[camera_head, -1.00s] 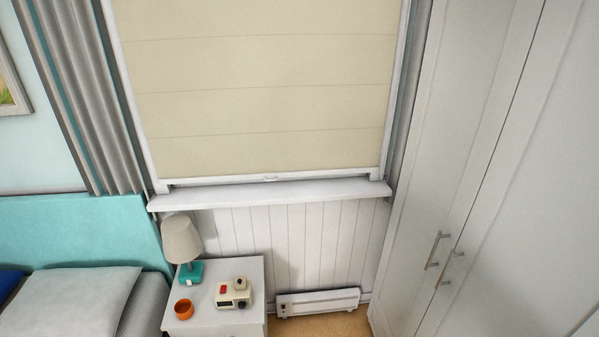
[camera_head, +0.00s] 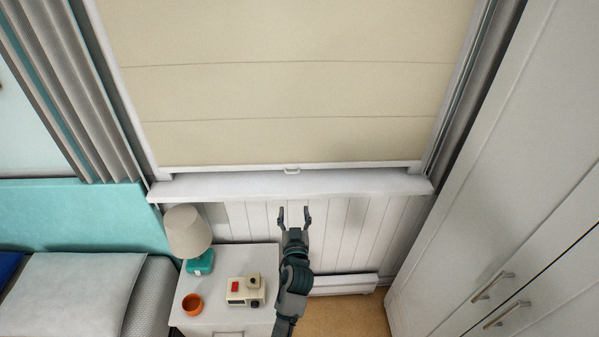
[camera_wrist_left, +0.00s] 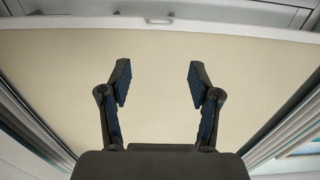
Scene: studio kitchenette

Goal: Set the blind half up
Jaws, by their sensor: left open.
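The cream blind (camera_head: 290,95) hangs down over the window, its bottom rail (camera_head: 225,168) close above the white sill. A small pull handle (camera_head: 292,171) sits at the middle of that rail. My left gripper (camera_head: 294,214) is open and empty, below the handle and apart from it in the head view. In the left wrist view the open fingers (camera_wrist_left: 158,82) stand in front of the blind (camera_wrist_left: 158,115), with the rail (camera_wrist_left: 225,28) and handle (camera_wrist_left: 160,20) along the top. My right gripper is not in view.
The white sill (camera_head: 370,184) juts out below the blind. A bedside table (camera_head: 215,322) holds a lamp (camera_head: 188,232), an orange cup (camera_head: 192,304) and a small cream device (camera_head: 243,292). A white wardrobe (camera_head: 470,220) stands on the right, a heater (camera_head: 345,284) low on the wall.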

